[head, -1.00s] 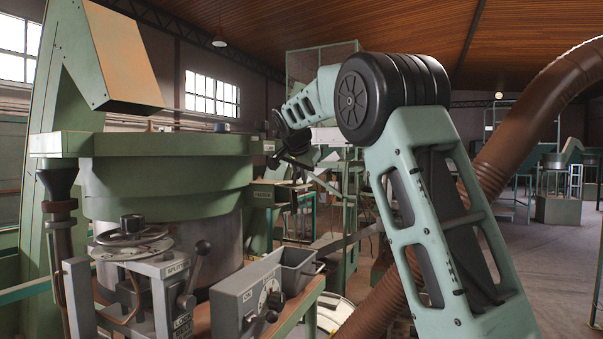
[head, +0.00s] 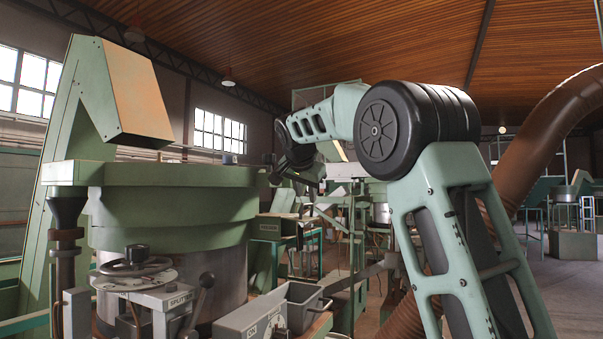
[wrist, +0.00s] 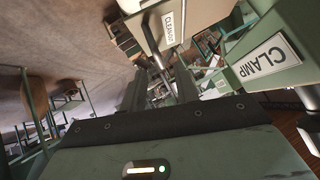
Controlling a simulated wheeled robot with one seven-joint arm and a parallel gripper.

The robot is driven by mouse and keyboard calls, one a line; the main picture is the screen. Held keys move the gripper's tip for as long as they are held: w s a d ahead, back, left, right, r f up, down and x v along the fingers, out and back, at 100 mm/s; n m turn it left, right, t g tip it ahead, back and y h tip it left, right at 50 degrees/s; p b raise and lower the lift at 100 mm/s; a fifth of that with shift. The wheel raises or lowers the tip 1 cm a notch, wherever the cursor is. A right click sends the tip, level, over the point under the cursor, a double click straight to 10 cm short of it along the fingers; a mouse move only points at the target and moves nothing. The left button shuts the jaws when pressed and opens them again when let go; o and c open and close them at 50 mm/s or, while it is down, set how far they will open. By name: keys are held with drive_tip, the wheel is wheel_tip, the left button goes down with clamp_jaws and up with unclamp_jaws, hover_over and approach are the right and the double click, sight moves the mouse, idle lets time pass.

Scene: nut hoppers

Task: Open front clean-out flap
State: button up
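I take this as the clean-out flap area; the flap's edges cannot be made out. My gripper (wrist: 160,85) points toward it, with two dark fingers apart and nothing between them. The fingertips look short of the panel and bar. In the head view my gripper is dark and small beyond the hopper, its fingers unclear.
A "CLAMP" label (wrist: 268,57) is on a green housing at the wrist view's right. In the head view the green hopper (head: 165,215) stands left, with a splitter dial (head: 135,268) and a grey control box (head: 250,318) in front. A brown duct (head: 545,125) is right.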

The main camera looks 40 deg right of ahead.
drive_tip(key=b+v, duration=0.2)
drive_tip(key=v, duration=0.9)
drive_tip(key=shift+s+r, duration=0.15)
drive_tip(key=shift+r, duration=0.05)
drive_tip(key=shift+a, duration=0.15)
